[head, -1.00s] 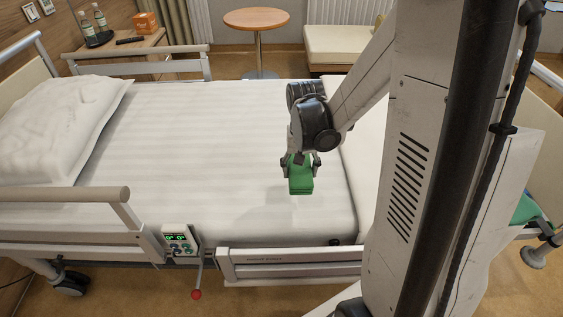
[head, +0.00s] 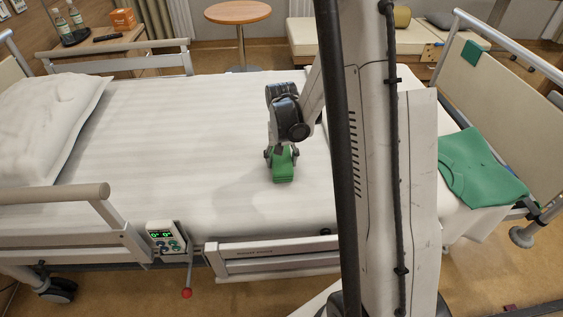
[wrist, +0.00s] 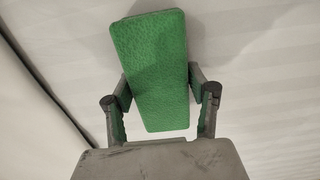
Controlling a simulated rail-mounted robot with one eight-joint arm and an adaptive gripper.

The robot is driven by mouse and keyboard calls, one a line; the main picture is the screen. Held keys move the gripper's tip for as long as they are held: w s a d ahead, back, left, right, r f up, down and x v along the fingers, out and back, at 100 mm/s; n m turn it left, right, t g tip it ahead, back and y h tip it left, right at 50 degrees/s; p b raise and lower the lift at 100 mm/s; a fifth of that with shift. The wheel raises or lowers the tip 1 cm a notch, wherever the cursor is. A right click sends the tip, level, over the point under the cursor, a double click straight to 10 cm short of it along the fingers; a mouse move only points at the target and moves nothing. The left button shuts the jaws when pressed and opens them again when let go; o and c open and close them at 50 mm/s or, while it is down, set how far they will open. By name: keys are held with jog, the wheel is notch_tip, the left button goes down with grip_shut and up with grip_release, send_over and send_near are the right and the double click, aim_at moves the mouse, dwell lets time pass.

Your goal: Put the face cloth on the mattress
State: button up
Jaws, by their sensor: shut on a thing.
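The face cloth (head: 283,167) is a green folded block. My gripper (head: 281,154) is shut on it, one finger at each side, and points down over the middle-right part of the white mattress (head: 180,130). In the wrist view the cloth (wrist: 150,70) sits slightly tilted between the fingers, with the pale bed surface behind it. A soft shadow lies on the sheet beside the cloth. I cannot tell whether the cloth's underside touches the mattress.
A pillow (head: 50,125) lies at the left end. A larger green cloth (head: 482,165) is spread at the bed's foot, right. Rails (head: 275,258) line the near side, with a control box (head: 165,238). Much of the mattress left of my gripper is bare.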

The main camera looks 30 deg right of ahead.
aim_at(281, 158)
jog(key=shift+f, duration=0.2)
jog(key=o, duration=1.1)
jog(key=shift+r, duration=0.1)
notch_tip(281, 158, up, 12)
jog(key=p, duration=0.3)
jog(key=s+a+r+n+t, duration=0.3)
jog(key=s+a+r, duration=0.5)
jog(key=r, duration=0.4)
jog(key=s+a+r+n+t, duration=0.1)
jog(key=s+a, duration=0.1)
jog(key=s, duration=0.1)
jog(key=s+a+r+t, duration=0.1)
jog(key=s+a, duration=0.2)
jog(key=s+a+r+n+t, duration=0.1)
jog(key=s+a+r+t, duration=0.1)
jog(key=s+a, duration=0.1)
jog(key=shift+s+a+n, duration=0.2)
jog(key=shift+s+n, duration=0.1)
jog(key=shift+s, duration=0.1)
